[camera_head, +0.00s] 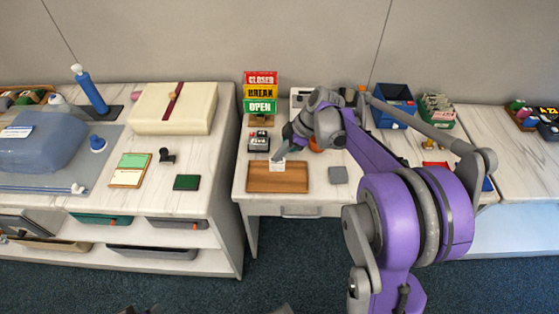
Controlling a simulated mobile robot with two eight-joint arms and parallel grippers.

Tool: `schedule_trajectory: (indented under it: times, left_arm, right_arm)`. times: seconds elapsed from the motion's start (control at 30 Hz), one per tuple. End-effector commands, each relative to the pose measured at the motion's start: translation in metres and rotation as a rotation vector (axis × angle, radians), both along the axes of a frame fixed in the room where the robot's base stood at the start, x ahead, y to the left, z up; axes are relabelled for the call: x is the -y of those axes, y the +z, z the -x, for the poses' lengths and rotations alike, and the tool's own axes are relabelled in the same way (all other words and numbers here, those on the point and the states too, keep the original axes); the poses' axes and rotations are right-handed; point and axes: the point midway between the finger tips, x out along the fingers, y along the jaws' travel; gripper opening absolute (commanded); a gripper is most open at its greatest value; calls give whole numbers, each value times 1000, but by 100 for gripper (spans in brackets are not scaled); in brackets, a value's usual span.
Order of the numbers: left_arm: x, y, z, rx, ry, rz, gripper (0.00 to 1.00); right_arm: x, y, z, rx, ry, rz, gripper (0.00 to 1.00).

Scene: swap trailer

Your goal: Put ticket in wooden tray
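The wooden tray (255,180) lies near the front edge of the white desk, in the middle of the view. A small white ticket (277,166) shows over the tray's back part. My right gripper (277,157) reaches down from the right, with its fingertips right at the ticket's upper edge. The fingers are too small and dark to tell whether they grip it, and I cannot tell whether the ticket touches the tray floor. Of my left arm, at most dark bits show at the bottom edge; its gripper cannot be made out.
A card-reader-like device (259,141) stands behind the tray, and a grey square pad (338,175) lies to its right. Stacked CLOSED, BREAK and OPEN signs (260,106) stand at the back.

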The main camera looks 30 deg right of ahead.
Motion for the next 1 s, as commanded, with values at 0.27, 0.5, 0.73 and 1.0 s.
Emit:
schedule_trajectory:
  times: [0.27,0.5,0.73,1.0]
  left_arm:
    - [0,-3,1,-1,0,0,50]
    - [0,-5,1,-2,0,0,50]
    - [0,-5,1,-2,0,0,50]
    - [0,-5,1,-2,0,0,50]
  right_arm:
    - [0,-28,0,0,0,0,0]
    - [0,-30,0,0,0,0,0]
    - [0,-30,0,0,0,0,28]
    - [0,-29,0,0,0,0,28]
